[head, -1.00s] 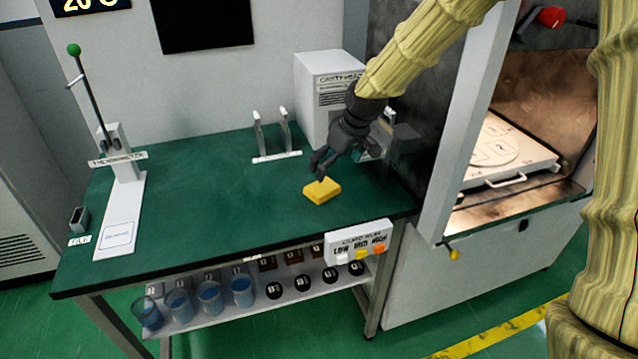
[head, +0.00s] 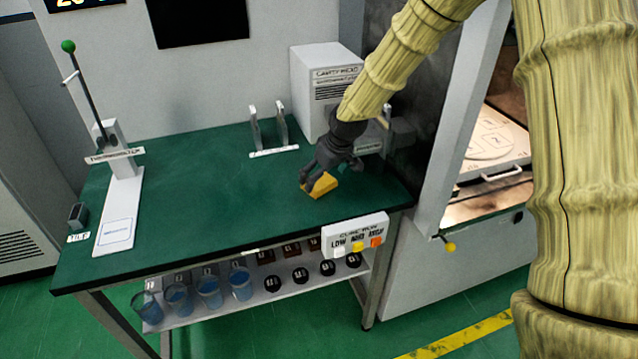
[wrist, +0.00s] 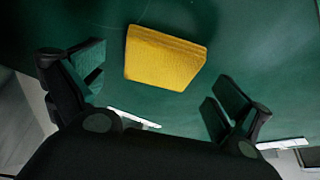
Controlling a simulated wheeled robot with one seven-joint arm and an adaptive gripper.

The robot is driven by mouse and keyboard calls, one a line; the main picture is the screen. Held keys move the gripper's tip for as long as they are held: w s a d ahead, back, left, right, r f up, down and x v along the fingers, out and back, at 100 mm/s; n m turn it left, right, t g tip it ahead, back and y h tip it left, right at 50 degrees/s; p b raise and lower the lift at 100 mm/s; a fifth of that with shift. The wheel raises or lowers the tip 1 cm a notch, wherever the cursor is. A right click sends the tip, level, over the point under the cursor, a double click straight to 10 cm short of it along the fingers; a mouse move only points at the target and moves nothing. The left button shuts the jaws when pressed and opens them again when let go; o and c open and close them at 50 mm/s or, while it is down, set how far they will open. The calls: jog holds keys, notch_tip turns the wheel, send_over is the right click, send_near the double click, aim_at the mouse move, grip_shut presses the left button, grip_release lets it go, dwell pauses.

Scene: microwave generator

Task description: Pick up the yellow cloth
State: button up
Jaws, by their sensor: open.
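The yellow cloth (head: 321,187) is a small folded block lying on the green tabletop near its right front part. My gripper (head: 312,182) is over it in the head view and partly covers it. In the wrist view the yellow cloth (wrist: 165,58) lies ahead of the gap between the fingers. My gripper (wrist: 158,82) is open there, with one finger to each side and nothing held.
The green table (head: 200,195) is clear to the left of the cloth. A white upright holder (head: 270,135) and a grey-white box (head: 325,85) stand behind. A button panel (head: 355,236) is on the front edge. The open oven chamber (head: 490,150) is at the right.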

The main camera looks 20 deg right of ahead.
jog(key=shift+x, duration=1.1)
jog(key=c, duration=0.9)
jog(key=shift+o, duration=0.2)
jog(key=shift+r, duration=0.1)
notch_tip(320, 180, up, 2)
jog(key=shift+s+r+b, duration=0.4)
jog(key=shift+r+b, duration=0.1)
jog(key=shift+r, duration=0.15)
jog(key=s+a, duration=0.1)
jog(key=s, duration=0.4)
jog(key=s+a+r+b, duration=0.1)
jog(key=s, duration=0.4)
jog(key=s+a+b, duration=0.1)
jog(key=s, duration=0.4)
jog(key=shift+a+r, duration=0.25)
jog(key=shift+a, duration=0.1)
jog(key=shift+w, duration=0.1)
